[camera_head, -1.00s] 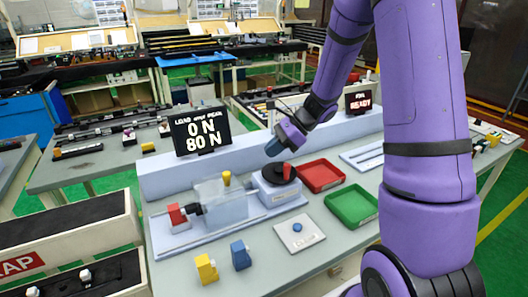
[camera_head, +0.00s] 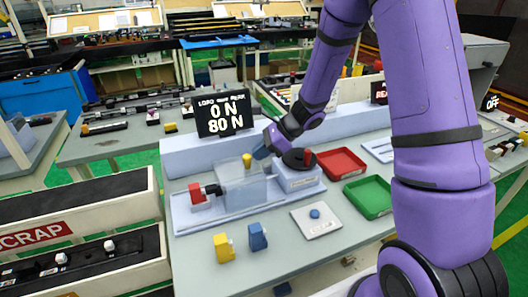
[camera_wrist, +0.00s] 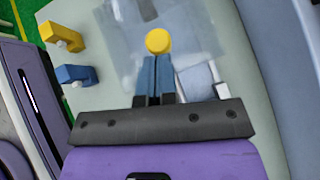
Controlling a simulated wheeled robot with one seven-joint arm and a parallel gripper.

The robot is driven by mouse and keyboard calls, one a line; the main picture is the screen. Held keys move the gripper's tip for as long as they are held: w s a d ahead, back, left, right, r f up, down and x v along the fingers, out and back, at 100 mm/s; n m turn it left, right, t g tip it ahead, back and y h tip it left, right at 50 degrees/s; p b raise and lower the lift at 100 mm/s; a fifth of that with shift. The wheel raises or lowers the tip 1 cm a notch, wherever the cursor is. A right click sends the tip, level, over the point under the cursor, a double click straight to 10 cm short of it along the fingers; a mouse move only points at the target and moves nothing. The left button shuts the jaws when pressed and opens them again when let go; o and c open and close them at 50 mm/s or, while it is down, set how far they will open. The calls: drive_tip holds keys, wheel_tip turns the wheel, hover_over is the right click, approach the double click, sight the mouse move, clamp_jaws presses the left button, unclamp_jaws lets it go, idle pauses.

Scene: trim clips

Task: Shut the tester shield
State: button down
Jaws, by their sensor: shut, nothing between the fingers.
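The tester (camera_head: 185,220) is a pale blue fixture on the bench. Its clear shield (camera_head: 228,180) is a see-through box with a yellow knob (camera_head: 247,160). A red clamp (camera_head: 195,192) stands in the open left of the shield. My gripper (camera_head: 262,152) is shut and empty, just right of the knob in the head view. In the wrist view, my blue fingertips (camera_wrist: 156,62) lie together right below the yellow knob (camera_wrist: 158,41). I cannot tell whether they touch it. The clear shield (camera_wrist: 120,30) spreads around the knob there.
A black dial with a red mark (camera_head: 298,158) is right of the shield. Red (camera_head: 341,162) and green (camera_head: 369,196) trays lie further right. A yellow block (camera_head: 222,247), a blue block (camera_head: 258,236) and a white plate with a blue button (camera_head: 312,222) lie in front.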

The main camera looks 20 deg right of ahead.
drive_tip(key=a, duration=1.3)
drive_tip(key=shift+a, duration=0.4)
hover_over(233, 176)
drive_tip(key=shift+s+r, duration=0.1)
drive_tip(key=shift+r, duration=0.3)
drive_tip(key=v, duration=0.9)
drive_tip(key=s+d+r+n+h, duration=0.3)
drive_tip(key=s+r+n+h, duration=0.1)
drive_tip(key=s+r+n, duration=0.8)
drive_tip(key=s+d+r+n+t+h, duration=0.1)
drive_tip(key=s+d+r+n+h, duration=0.1)
drive_tip(key=s, duration=0.5)
drive_tip(key=s+d+r+n+t+h, duration=0.1)
drive_tip(key=s+d+r+n+h, duration=0.2)
drive_tip(key=s+d+r+n, duration=0.2)
drive_tip(key=s+n, duration=0.2)
drive_tip(key=s, duration=0.1)
drive_tip(key=shift+s+d+r+t, duration=0.2)
drive_tip(key=shift+s+t, duration=0.1)
drive_tip(key=shift+t, duration=0.1)
